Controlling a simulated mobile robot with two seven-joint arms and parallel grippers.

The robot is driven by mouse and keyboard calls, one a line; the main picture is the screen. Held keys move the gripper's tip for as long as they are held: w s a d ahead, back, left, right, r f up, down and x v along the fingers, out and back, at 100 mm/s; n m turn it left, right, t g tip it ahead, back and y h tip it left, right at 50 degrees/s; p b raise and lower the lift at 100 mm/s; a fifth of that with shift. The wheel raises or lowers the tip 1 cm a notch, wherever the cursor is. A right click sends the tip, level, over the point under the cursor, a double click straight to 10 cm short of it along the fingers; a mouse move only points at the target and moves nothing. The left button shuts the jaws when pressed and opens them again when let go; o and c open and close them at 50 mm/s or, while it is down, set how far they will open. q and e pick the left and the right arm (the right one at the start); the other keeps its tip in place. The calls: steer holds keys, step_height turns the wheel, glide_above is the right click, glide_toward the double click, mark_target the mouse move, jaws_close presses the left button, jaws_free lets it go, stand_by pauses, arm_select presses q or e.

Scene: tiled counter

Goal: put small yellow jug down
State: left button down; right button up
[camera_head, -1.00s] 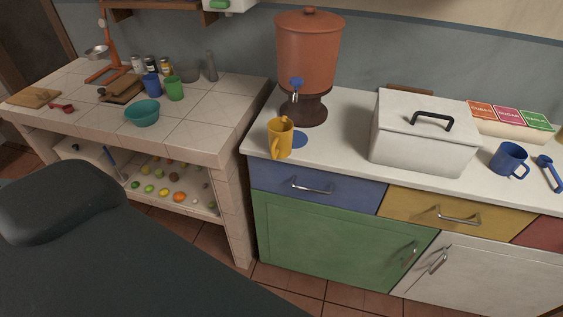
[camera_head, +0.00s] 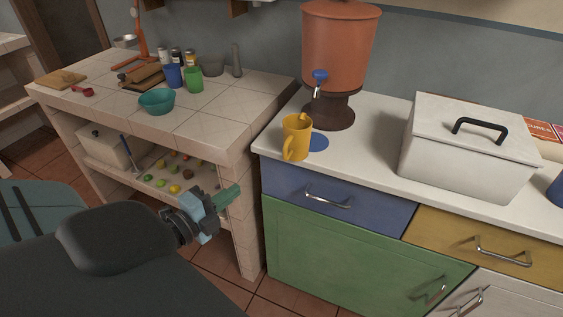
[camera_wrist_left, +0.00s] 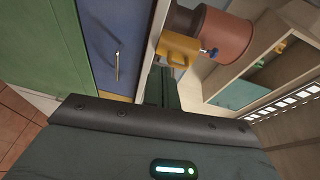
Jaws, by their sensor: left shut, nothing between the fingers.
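The small yellow jug (camera_head: 297,138) stands upright on the white counter near its left front corner, in front of the clay water dispenser (camera_head: 339,52). A blue round spot (camera_head: 319,142) lies on the counter just right of the jug. My left gripper (camera_head: 232,196) is shut and empty, in front of the tiled counter's shelf, lower and left of the jug and apart from it. In the left wrist view the yellow jug (camera_wrist_left: 179,48) shows beyond the shut green fingers (camera_wrist_left: 162,86). My right gripper is not in view.
A white lidded box (camera_head: 468,150) stands on the counter to the right. The tiled counter (camera_head: 205,118) at left holds a teal bowl (camera_head: 156,101), a blue cup (camera_head: 173,76) and a green cup (camera_head: 193,79). Blue drawer (camera_head: 335,196) and green door below the jug are closed.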

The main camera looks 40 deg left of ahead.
arm_select(q)
steer(key=shift+w+d+r+m+t+h, duration=0.15)
steer(key=shift+w+r+m, duration=0.15)
steer(key=shift+r, duration=0.2)
steer(key=shift+w+d+r+m+t+h, duration=0.1)
steer(key=shift+w+r+m+t+h, duration=0.15)
steer(key=shift+r, duration=0.25)
steer(key=p, duration=0.2)
glide_toward(294, 144)
steer(key=shift+w+a+f, duration=0.75)
steer(key=shift+w+f, duration=0.4)
steer(key=shift+w, duration=2)
steer(key=shift+w, duration=0.55)
steer(key=w, duration=0.5)
steer(key=shift+w+d, duration=0.2)
steer(key=shift+d, duration=0.05)
steer(key=shift+w+d+f, duration=0.1)
steer(key=shift+w, duration=0.4)
steer(key=shift+s, duration=0.1)
